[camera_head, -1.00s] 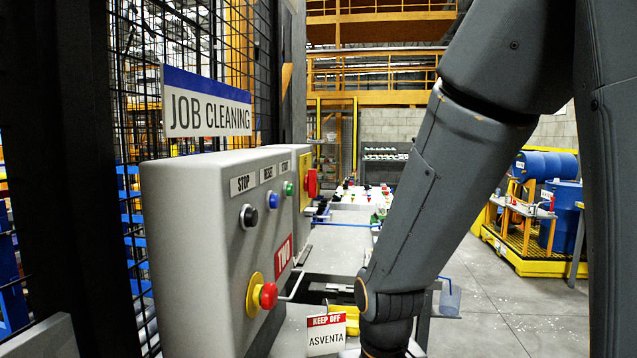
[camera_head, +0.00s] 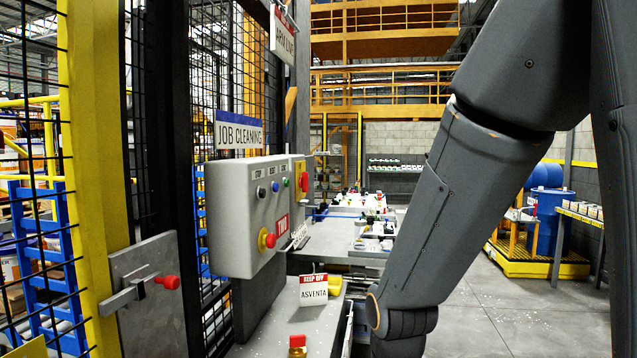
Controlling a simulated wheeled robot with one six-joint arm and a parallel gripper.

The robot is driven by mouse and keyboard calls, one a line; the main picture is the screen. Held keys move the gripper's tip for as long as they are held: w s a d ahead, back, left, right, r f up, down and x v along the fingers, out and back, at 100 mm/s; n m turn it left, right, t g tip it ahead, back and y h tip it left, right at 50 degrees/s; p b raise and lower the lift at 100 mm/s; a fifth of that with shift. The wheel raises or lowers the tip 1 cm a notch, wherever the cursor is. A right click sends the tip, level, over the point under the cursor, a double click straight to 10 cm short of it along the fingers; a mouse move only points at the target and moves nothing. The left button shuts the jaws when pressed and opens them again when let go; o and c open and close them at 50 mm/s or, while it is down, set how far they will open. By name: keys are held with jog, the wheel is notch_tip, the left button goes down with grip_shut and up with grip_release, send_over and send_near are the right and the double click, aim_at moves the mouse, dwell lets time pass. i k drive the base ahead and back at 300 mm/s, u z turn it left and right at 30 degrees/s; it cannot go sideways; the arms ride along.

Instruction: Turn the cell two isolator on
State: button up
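A grey control box (camera_head: 243,215) with a red label reading TWO (camera_head: 282,226) is mounted by the mesh fence, left of centre. Its face has black, blue and green buttons and a red mushroom button on a yellow ring (camera_head: 267,240). Just beyond it, a red handle on a yellow plate (camera_head: 303,180) looks like the isolator; its on or off position is too small to tell. My arm (camera_head: 440,200) hangs down on the right, apart from the box. My gripper is below the frame and out of view.
A yellow post (camera_head: 88,180) and a latch with a red knob (camera_head: 165,282) stand at near left. A KEEP OFF sign (camera_head: 313,290) stands on a grey surface beneath the box. A cluttered bench (camera_head: 355,225) lies beyond. Open floor (camera_head: 480,310) is at right.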

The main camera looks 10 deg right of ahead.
aim_at(304, 182)
jog(key=z, duration=1.25)
jog(key=i, duration=1.45)
jog(key=u, duration=0.7)
jog(key=i, duration=0.45)
jog(key=u, duration=0.45)
